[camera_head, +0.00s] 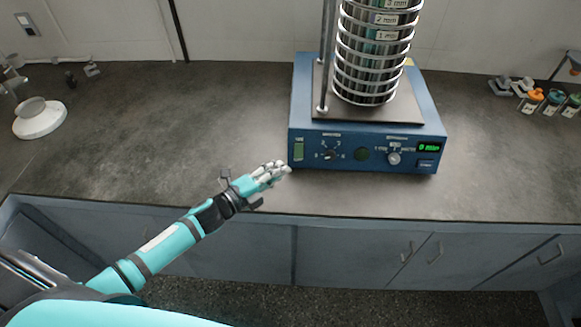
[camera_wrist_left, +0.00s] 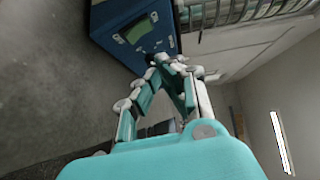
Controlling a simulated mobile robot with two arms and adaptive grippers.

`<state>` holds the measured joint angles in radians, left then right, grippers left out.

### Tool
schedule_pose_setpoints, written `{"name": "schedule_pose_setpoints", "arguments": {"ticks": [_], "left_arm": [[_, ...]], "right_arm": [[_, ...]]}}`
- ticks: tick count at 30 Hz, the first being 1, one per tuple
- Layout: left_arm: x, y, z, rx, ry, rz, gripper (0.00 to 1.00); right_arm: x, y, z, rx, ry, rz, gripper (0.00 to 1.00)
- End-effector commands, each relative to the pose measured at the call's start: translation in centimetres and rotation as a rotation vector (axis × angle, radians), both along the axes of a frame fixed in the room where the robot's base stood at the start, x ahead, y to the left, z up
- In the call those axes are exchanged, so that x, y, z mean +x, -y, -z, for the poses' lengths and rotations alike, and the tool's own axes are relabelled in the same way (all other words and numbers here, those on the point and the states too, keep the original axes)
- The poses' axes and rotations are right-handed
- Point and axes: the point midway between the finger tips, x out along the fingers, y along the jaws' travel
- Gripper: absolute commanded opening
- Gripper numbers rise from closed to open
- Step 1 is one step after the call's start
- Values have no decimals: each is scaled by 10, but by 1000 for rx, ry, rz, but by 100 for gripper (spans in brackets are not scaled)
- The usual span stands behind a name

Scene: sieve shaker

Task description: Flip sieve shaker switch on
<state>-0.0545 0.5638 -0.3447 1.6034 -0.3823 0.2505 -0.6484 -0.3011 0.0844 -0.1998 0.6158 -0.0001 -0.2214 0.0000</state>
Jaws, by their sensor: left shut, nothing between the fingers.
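The blue sieve shaker (camera_head: 350,160) stands on the dark counter with a stack of metal sieves (camera_head: 375,60) on top. Its green switch (camera_head: 298,151) is at the left end of the front panel, and the green display (camera_head: 428,147) at the right end is lit. My left gripper (camera_head: 284,168) is shut and empty, just in front of and slightly below the switch. In the left wrist view the switch (camera_wrist_left: 136,30) shows beyond the fingertips (camera_wrist_left: 168,62), which look close to the panel; contact cannot be told. My right gripper is not in view.
The counter (camera_head: 180,120) is clear left of the shaker. A white dish-like item (camera_head: 38,120) stands at the far left. Small bottles with coloured lids (camera_head: 533,99) stand at the far right. Cabinets (camera_head: 400,250) lie below the counter's front edge.

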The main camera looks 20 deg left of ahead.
Motion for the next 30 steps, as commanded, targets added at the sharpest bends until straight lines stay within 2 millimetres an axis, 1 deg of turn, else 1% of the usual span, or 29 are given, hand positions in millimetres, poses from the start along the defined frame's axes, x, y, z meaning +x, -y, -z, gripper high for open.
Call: {"name": "schedule_pose_setpoints", "arguments": {"ticks": [1,4,7,9,15,17,27,30], "left_arm": [[-9,-5,2,2,-3,1,0],[-22,-12,-2,2,-2,1,0],[-30,-17,-5,1,-2,1,0],[-33,-18,-6,0,-1,1,0],[-35,-20,-8,0,0,1,0],[-35,-20,-8,0,0,1,0],[-35,-20,-8,-2,-1,0,0],[-35,-19,-7,-28,-28,-31,0]], "right_arm": [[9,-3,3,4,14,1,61],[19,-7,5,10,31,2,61],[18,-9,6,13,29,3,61],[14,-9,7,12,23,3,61],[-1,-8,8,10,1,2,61],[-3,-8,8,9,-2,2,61],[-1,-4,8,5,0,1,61],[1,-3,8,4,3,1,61]]}}
